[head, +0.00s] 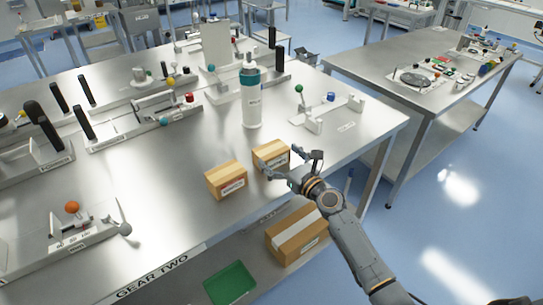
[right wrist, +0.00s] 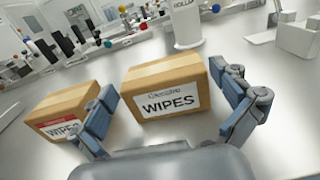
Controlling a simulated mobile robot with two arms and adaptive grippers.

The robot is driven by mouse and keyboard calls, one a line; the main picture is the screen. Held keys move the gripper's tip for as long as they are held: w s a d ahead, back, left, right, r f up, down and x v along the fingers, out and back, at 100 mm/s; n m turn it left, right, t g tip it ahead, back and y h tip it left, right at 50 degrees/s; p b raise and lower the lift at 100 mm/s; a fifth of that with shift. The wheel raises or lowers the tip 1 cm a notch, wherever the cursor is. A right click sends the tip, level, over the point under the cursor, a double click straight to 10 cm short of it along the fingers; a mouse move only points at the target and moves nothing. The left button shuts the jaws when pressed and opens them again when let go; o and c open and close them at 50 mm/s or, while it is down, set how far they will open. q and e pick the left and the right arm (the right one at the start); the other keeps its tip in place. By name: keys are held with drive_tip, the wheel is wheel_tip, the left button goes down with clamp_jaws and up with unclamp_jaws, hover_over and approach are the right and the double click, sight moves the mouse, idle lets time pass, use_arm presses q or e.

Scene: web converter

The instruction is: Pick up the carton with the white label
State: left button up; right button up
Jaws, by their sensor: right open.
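The carton with the white label (head: 268,155) is a small tan box near the front edge of the steel table. In the right wrist view this carton (right wrist: 165,88) shows a plain white label reading "WIPES". A second tan carton (head: 226,180) stands to its left; its label has a red band, seen in the right wrist view (right wrist: 62,112). My right gripper (head: 291,161) is open at the front right side of the white-label carton. In the right wrist view the carton shows between and beyond the open fingers (right wrist: 168,108). Whether they touch it, I cannot tell. My left gripper is not in view.
A white bottle with a teal cap (head: 251,95) stands behind the cartons. A white fixture (head: 325,115) with colored knobs lies to the right. A larger box (head: 298,232) and a green tray (head: 230,283) lie on the lower shelf.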

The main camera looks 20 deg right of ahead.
drive_tip(key=x, duration=0.3)
drive_tip(key=shift+f, duration=0.1)
drive_tip(key=shift+s, duration=0.1)
drive_tip(key=shift+c, duration=1.3)
drive_tip(key=c, duration=0.6)
